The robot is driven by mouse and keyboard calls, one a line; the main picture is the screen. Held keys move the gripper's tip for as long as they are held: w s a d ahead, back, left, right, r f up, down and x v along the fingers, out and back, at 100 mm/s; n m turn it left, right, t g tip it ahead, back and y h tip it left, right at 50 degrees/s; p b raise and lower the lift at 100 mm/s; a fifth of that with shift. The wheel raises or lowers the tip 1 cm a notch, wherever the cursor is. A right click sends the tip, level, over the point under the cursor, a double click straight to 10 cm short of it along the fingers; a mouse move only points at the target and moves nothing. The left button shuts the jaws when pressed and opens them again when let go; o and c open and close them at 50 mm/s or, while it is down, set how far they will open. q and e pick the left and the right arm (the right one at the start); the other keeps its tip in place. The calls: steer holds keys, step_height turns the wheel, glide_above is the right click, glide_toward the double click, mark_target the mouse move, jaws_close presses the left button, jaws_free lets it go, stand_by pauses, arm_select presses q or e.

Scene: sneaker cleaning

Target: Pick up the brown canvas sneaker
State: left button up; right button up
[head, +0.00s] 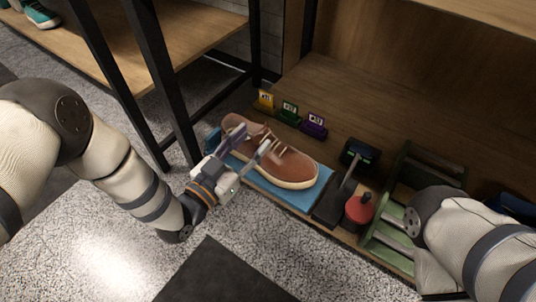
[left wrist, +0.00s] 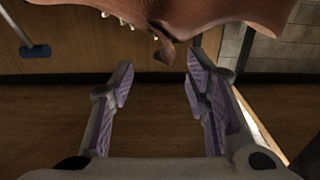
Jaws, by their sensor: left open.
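The brown canvas sneaker (head: 289,161) rests on a blue mat (head: 285,196) on the wooden bench, with its pale sole down. My left gripper (head: 254,140) is at the near side of the sneaker and overlaps it in the head view. Its fingers are spread apart with nothing held between them. In the left wrist view, the sneaker (left wrist: 215,15) fills the top edge, beyond the tips of the open fingers (left wrist: 159,66). I cannot tell whether a finger touches it. My right arm shows at the lower right, with its gripper out of view.
Yellow (head: 265,100), green (head: 289,111) and purple (head: 314,125) tags stand behind the sneaker. A dark upright tool (head: 352,165), a red-topped container (head: 359,207) and a green crate (head: 379,238) stand to its right. Black rack posts (head: 167,90) rise near my left arm.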

mark_target(260, 134)
arm_select(q)
steer(key=x, duration=0.1)
steer(key=b+x, duration=0.1)
steer(key=x, duration=0.1)
steer(key=b+x, duration=0.1)
steer(key=x, duration=0.1)
steer(key=shift+w+d+f, duration=0.15)
steer(key=shift+f, duration=0.2)
steer(key=shift+w+d+r, duration=0.1)
jaws_close()
arm_select(e)
steer(key=shift+s+d+f+g, duration=0.1)
steer(key=shift+s+f+g, duration=0.2)
steer(key=shift+s+f, duration=0.4)
steer(key=shift+w+f, duration=0.1)
steer(key=shift+w, duration=0.05)
